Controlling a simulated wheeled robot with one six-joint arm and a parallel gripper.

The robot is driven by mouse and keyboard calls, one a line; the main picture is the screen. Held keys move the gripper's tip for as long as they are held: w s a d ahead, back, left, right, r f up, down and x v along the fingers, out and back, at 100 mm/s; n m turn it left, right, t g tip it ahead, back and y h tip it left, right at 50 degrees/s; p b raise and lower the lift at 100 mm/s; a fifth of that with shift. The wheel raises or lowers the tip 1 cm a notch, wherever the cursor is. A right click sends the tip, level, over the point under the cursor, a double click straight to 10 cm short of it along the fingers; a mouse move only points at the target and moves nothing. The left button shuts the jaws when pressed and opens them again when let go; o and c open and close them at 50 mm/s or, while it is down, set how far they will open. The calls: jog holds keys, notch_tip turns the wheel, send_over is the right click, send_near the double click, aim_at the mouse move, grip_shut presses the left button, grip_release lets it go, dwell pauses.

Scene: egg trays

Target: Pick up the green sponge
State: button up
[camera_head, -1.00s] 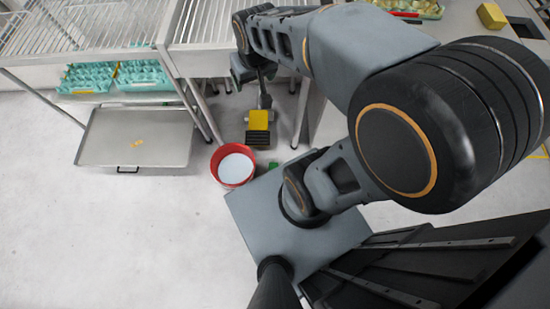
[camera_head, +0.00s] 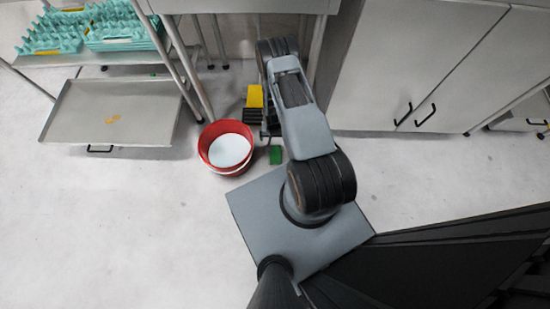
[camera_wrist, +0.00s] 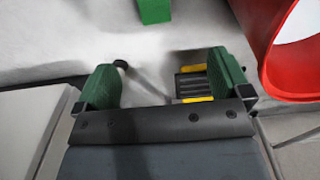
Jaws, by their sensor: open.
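The green sponge (camera_head: 275,155) is a small block on the pale floor, just right of the red bucket. In the wrist view the sponge (camera_wrist: 154,10) is at the top edge, partly cut off, beyond the fingertips. My gripper (camera_wrist: 163,78) has its two green-padded fingers wide apart, and no sponge is between them. In the head view my arm reaches down near the sponge, and its links mostly hide the gripper.
The red bucket (camera_head: 207,160) with pale contents stands left of the sponge and at the upper right of the wrist view (camera_wrist: 256,55). A yellow-and-black item (camera_head: 254,97) is behind it. White cabinets (camera_head: 400,60) stand at right. Floor at left is clear.

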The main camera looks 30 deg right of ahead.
jog(key=b, duration=0.4)
send_over(275, 157)
jog(key=f, duration=1.2)
jog(key=shift+w+d+f, duration=0.1)
jog(key=shift+w+d, duration=0.05)
jog(key=shift+w, duration=0.05)
jog(key=shift+s+f+b, duration=0.15)
jog(key=shift+f+b, duration=1.55)
jog(key=shift+f, duration=1.65)
jog(key=shift+r, duration=0.1)
jog(key=c, duration=1.1)
notch_tip(275, 157, up, 10)
jog(key=p, duration=0.5)
